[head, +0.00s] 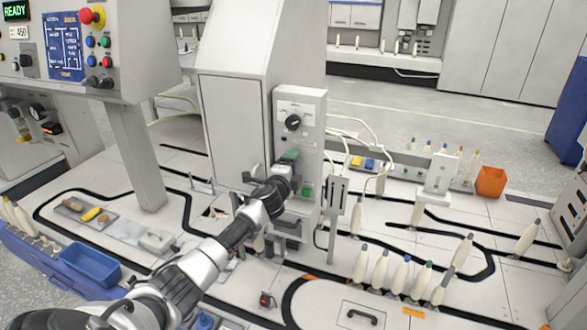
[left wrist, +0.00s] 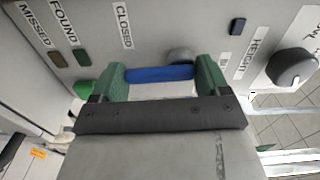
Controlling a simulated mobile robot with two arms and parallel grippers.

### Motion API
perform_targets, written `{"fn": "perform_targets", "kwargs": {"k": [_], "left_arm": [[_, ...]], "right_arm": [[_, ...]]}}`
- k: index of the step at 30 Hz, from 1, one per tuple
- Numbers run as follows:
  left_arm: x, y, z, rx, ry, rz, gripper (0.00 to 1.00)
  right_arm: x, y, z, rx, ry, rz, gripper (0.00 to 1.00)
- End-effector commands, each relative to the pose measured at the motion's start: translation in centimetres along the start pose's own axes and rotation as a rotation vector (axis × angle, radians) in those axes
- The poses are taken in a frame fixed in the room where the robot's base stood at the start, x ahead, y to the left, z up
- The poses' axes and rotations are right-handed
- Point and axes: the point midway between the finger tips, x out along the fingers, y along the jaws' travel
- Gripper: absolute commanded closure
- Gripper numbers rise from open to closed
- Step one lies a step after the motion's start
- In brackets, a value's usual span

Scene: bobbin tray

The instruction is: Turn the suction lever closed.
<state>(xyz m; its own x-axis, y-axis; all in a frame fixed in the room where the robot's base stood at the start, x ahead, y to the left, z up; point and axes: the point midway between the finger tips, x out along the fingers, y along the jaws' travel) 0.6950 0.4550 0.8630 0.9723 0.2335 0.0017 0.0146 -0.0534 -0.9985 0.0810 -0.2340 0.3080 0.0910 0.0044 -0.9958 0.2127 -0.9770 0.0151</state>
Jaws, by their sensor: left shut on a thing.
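The suction lever shows in the left wrist view as a blue bar (left wrist: 160,74) with a grey round hub (left wrist: 180,56) behind it, on the grey panel (left wrist: 150,20). The bar spans between the two green fingertips of my left gripper (left wrist: 161,80), which is shut on it. A CLOSED label (left wrist: 122,25) is on the panel to the left of the lever. In the head view my left gripper (head: 281,170) is at the front panel of the grey machine (head: 235,110) and hides the lever. My right gripper is not in view.
A dark knob (head: 293,122) is above the gripper and a green button (head: 307,191) just below it. A grey block (head: 338,190) stands to the right of the panel. Several white bobbins (head: 380,270), a blue tray (head: 90,262) and an orange bin (head: 491,181) are on the table.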

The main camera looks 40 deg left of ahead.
Motion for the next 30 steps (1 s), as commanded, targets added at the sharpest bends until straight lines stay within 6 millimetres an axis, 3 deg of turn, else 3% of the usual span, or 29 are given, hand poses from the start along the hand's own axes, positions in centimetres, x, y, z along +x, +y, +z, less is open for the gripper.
{"fn": "perform_targets", "kwargs": {"k": [21,22,24,26,30], "left_arm": [[-0.12,0.62,0.05,0.076,0.002,0.01,0.48],[-0.12,0.62,0.05,0.075,0.002,0.01,0.19],[-0.11,0.56,0.06,0.074,0.002,0.009,0.09],[-0.09,0.48,0.08,0.073,0.001,0.007,0.0],[-0.06,0.31,0.11,0.072,0.001,0.005,0.0]], "right_arm": [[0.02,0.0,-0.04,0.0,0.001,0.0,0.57],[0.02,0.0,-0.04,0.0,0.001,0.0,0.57],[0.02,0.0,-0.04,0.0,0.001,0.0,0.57],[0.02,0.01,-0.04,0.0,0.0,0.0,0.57],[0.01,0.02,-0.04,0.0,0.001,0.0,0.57]]}}
